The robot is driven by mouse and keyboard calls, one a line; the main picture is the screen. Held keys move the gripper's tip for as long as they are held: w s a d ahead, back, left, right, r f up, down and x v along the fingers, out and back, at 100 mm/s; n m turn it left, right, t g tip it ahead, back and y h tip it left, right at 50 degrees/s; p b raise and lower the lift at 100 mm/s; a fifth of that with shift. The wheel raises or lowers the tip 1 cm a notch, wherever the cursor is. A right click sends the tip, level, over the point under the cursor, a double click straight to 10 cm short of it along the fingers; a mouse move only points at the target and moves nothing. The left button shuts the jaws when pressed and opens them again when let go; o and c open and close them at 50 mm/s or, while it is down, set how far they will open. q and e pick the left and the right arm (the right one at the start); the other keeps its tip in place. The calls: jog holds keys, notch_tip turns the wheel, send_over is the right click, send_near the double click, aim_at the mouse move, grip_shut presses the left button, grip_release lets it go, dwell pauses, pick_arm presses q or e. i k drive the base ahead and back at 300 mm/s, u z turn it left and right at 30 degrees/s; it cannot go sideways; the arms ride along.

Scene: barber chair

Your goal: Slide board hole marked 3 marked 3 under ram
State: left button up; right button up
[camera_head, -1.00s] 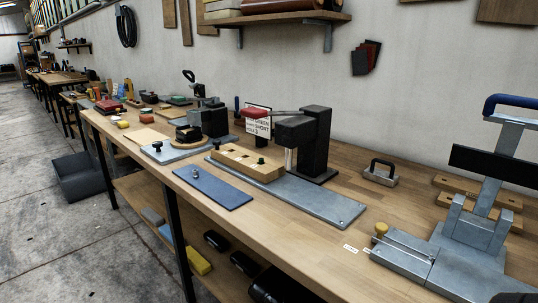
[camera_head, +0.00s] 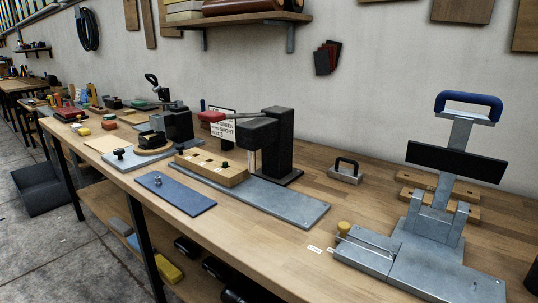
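The wooden board (camera_head: 223,172) lies on a grey metal base plate (camera_head: 283,202) on the bench. The black press (camera_head: 280,148) stands behind the plate, with a red-handled lever (camera_head: 212,116) reaching left and a pale ram (camera_head: 252,160) pointing down by the board's right end. I cannot tell which hole is nearest the ram. Neither of my grippers is in view.
A blue mat (camera_head: 172,194) with a small metal piece lies at the bench's front edge. A white sign (camera_head: 222,130) stands behind the board. To the right are a metal block with black handle (camera_head: 345,171) and a large blue-handled device (camera_head: 440,190).

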aim_at(197, 160)
jog(key=u, duration=1.85)
jog(key=i, duration=1.7)
jog(key=z, duration=2)
